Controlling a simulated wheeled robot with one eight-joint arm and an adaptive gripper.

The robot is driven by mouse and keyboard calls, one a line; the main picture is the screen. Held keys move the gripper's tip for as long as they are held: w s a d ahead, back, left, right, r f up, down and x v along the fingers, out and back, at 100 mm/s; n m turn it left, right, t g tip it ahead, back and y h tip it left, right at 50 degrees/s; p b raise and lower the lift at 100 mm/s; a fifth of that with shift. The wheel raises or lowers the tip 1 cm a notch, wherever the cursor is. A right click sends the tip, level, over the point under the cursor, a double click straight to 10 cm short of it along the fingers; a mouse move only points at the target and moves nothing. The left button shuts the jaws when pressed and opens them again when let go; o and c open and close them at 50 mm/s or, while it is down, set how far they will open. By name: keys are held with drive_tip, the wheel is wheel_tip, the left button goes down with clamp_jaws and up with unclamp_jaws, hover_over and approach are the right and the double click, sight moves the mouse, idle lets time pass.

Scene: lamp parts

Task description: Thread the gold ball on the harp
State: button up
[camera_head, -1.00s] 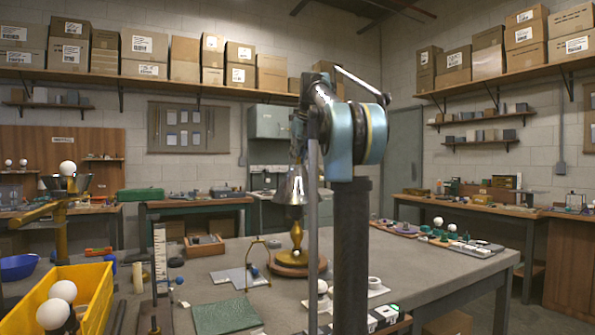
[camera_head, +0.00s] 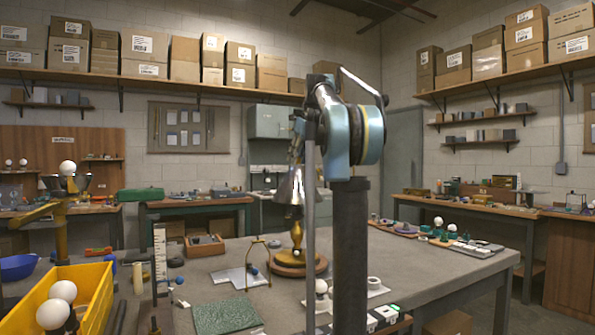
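A thin gold wire loop (camera_head: 257,262), which looks like the harp, stands on pale plates near the middle of the table. A small blue ball sits beside it. I cannot make out a gold ball. A brass lamp body (camera_head: 297,238) on a round wooden base (camera_head: 299,263) stands just right of the loop. A silver bell-shaped piece (camera_head: 289,188) shows above the lamp body, in line with the far end of my arm. My gripper lies around there, but my own arm and its small size hide the fingers. I cannot tell whether it holds anything.
A yellow bin (camera_head: 88,290) with white bulbs stands at the front left. A green mat (camera_head: 226,315) lies at the front. White holders (camera_head: 374,285) stand right of my arm column. Shelves with boxes line the walls.

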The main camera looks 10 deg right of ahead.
drive_tip(key=n+g+y, duration=0.1)
drive_tip(key=n, duration=0.3)
drive_tip(key=shift+w+d, duration=0.1)
drive_tip(key=n, duration=0.2)
drive_tip(key=n+g+y, duration=0.1)
drive_tip(key=n, duration=0.1)
drive_tip(key=shift+w+g, duration=0.15)
drive_tip(key=shift+g, duration=0.15)
drive_tip(key=n+g, duration=0.1)
drive_tip(key=n, duration=0.2)
